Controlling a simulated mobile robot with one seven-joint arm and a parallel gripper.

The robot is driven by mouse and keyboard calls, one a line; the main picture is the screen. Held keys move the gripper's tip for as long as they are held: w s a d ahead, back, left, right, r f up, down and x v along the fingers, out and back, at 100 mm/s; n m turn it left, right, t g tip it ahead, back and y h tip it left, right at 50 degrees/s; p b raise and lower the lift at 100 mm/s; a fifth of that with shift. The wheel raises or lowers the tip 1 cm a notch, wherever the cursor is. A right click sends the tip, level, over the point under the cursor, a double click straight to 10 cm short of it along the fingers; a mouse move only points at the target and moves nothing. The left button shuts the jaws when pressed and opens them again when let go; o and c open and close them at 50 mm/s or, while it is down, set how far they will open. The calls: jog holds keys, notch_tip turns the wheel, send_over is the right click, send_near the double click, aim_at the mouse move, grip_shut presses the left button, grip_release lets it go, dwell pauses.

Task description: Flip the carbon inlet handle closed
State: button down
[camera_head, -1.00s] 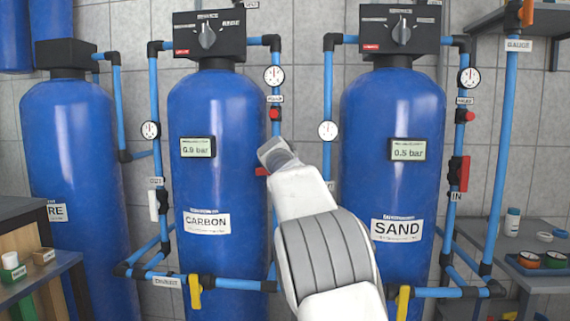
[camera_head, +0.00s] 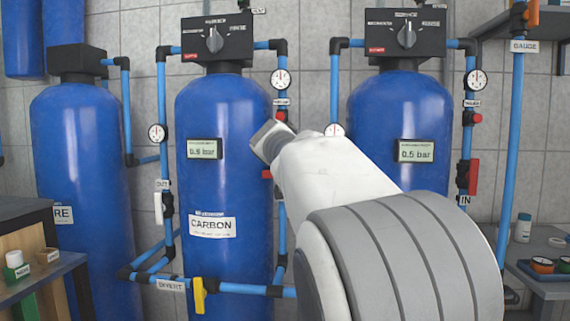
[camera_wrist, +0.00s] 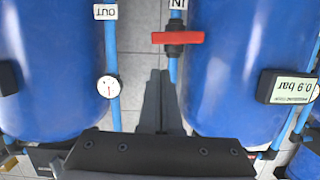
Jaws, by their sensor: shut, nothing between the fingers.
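The carbon inlet valve has a red handle (camera_wrist: 178,38) under an upside-down IN label (camera_wrist: 177,4) in the wrist view. The handle lies across its blue pipe. Its red end (camera_head: 266,174) also shows beside the carbon tank (camera_head: 235,120) in the head view; my arm hides the rest. My gripper (camera_wrist: 160,78) is shut and empty, its dark fingers below the handle in the wrist picture. I see no contact with the handle. In the head view the fingers are hidden behind my wrist.
The sand tank (camera_head: 400,120) stands to the right, with its own red handle (camera_head: 473,177) along the pipe. A gauge (camera_wrist: 108,86) and blue pipe lie left of my fingers in the wrist view. A yellow handle (camera_head: 198,296) is low down by the carbon tank.

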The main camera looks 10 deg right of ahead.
jog(key=shift+b+v, duration=0.45)
jog(key=shift+v, duration=2.05)
jog(key=s+d+f+g+y, duration=0.2)
jog(key=s+d+f+g, duration=0.3)
jog(key=s+f, duration=0.8)
jog(key=s+a+f+n+g+y, duration=0.1)
jog(key=s+a+f+n+g, duration=0.1)
jog(key=s+f, duration=0.9)
jog(key=s+a+f+n+g+y, duration=0.1)
jog(key=s+a+f+n+g, duration=0.35)
jog(key=s, duration=1.05)
notch_tip(320, 180, up, 26)
jog(key=d+m+t+p, duration=0.1)
jog(key=m+t+p, duration=0.1)
jog(key=p, duration=2.5)
jog(key=shift+d+p, duration=0.3)
jog(key=shift+d, duration=0.05)
